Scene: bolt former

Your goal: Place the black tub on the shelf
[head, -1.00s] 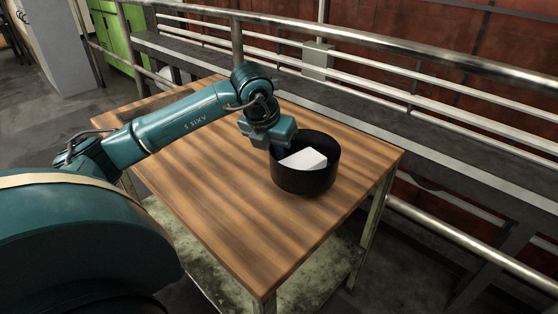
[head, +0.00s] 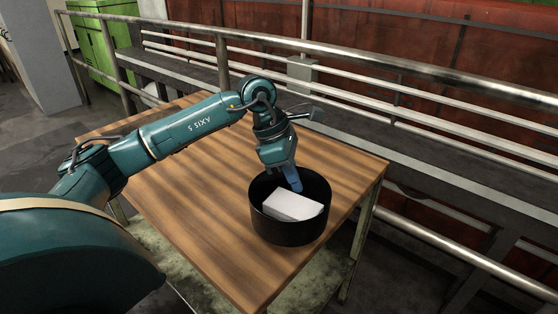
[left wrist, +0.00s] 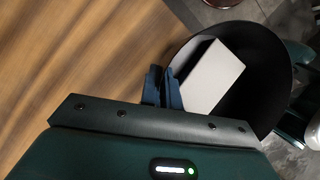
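The black tub (head: 290,228) is a round, open-topped container with a white block (head: 293,204) inside it. In the head view it is over the front right part of the wooden table; I cannot tell whether its base touches the tabletop. My left gripper (head: 291,184) is at its far rim, pointing down. In the left wrist view the two fingers (left wrist: 162,88) are close together with the wall of the tub (left wrist: 262,50) between them, one inside and one outside. The white block (left wrist: 213,75) lies beside the inner finger. My right gripper is not in view.
The wooden table (head: 165,190) is otherwise clear, with free room on its left. A lower green-grey shelf (head: 318,285) is under the tabletop. A metal railing (head: 400,72) and a grey ledge (head: 440,165) run behind it. A green cabinet (head: 92,40) stands at the back left.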

